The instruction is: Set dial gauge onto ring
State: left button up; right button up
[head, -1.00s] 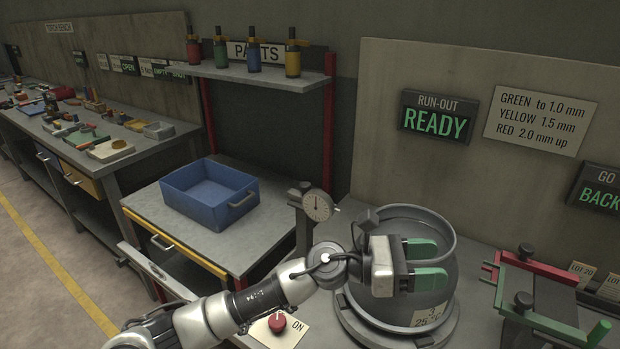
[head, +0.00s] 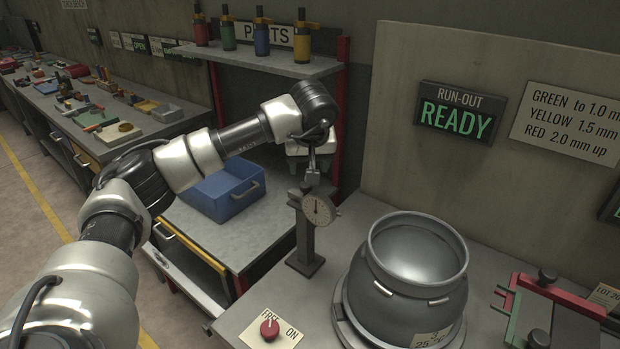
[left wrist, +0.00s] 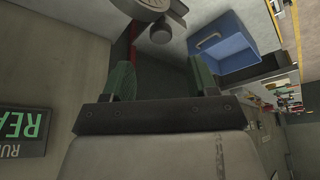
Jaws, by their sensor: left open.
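The dial gauge (head: 318,208) has a round white face and sits on a dark upright stand at the left of the grey cylinder. The cylinder's open top has a thick grey ring (head: 376,262) around it. My left gripper (head: 312,178) hangs just above the gauge, pointing down, partly hidden by its own wrist. In the left wrist view the gripper's green fingers (left wrist: 161,72) are apart with nothing between them. Part of the gauge (left wrist: 150,8) shows at the top edge there, beyond the fingers. My right gripper is not in view.
A blue bin (head: 215,197) stands on the side table behind my arm. A red knob (head: 269,328) is at the front of the bench. A red and green fixture (head: 560,310) is at the right. A sign (head: 458,112) reads RUN-OUT READY.

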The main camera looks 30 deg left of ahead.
aim_at(312, 200)
pick_arm(q)
jog(key=x, duration=0.3)
jog(key=p+x, duration=0.1)
jog(key=shift+s+a+f, duration=0.15)
jog(key=shift+s+f, duration=0.1)
jog(key=shift+f, duration=0.05)
jog(key=x, duration=0.3)
jog(key=shift+w+r+p, duration=0.1)
jog(key=shift+w+p, duration=0.15)
jog(key=shift+p, duration=0.05)
jog(key=shift+s, duration=0.1)
jog(key=c, duration=0.3)
grip_shut()
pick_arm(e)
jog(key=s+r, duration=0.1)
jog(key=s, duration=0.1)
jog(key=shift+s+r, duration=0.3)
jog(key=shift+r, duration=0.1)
